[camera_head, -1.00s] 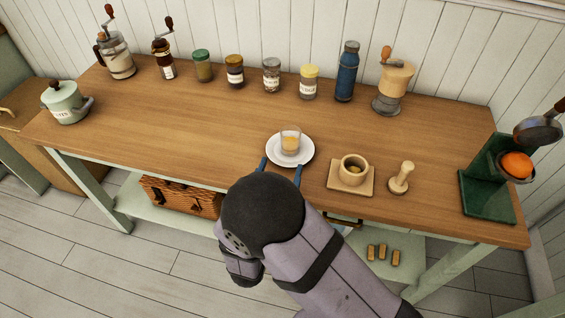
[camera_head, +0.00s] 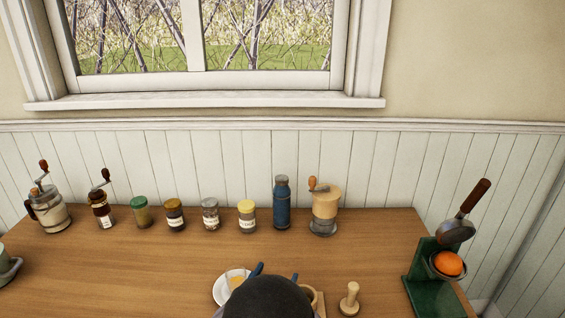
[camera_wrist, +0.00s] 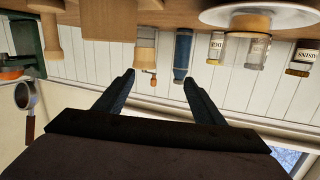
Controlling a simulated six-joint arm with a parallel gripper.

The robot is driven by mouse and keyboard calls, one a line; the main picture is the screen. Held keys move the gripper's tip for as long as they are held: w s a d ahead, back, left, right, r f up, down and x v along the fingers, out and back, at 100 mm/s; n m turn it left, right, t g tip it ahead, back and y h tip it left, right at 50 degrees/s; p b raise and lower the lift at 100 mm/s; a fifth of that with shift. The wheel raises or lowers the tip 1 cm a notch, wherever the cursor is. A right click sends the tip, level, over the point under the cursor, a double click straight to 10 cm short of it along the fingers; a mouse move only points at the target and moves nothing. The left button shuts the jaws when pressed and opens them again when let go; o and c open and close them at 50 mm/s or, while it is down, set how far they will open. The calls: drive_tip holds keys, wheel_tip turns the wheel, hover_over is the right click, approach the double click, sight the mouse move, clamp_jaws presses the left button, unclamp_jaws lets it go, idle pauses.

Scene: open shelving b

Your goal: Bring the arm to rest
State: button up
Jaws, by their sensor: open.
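My gripper (camera_head: 276,272) is at the front middle of the wooden counter (camera_head: 110,275), low in the head view. In the wrist view its two blue fingers (camera_wrist: 158,78) are spread apart with nothing between them. I cannot tell how far the fingers are from the glass. The wrist view appears upside down.
Several jars, a blue bottle (camera_head: 282,203) and a wooden grinder (camera_head: 325,208) line the counter's back. A pestle (camera_head: 349,299) stands right of my gripper. The counter's left middle is clear.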

drive_tip(key=w+d+r+g+y+p, duration=0.1)
drive_tip(key=w+d+r+g+y, duration=0.1)
drive_tip(key=w+d, duration=0.15)
drive_tip(key=s+d+n+g+y+p, duration=0.1)
drive_tip(key=s+d+n+g+p, duration=0.1)
drive_tip(key=s+d+g, duration=0.5)
drive_tip(key=s+d+n+g+y+p, duration=0.1)
drive_tip(key=s+d+g, duration=0.5)
drive_tip(key=s, duration=1.3)
drive_tip(key=shift+s+d+f+n+g+y+p, duration=0.2)
drive_tip(key=shift+d+n+g+y+p, duration=0.25)
drive_tip(key=shift+d+n, duration=0.15)
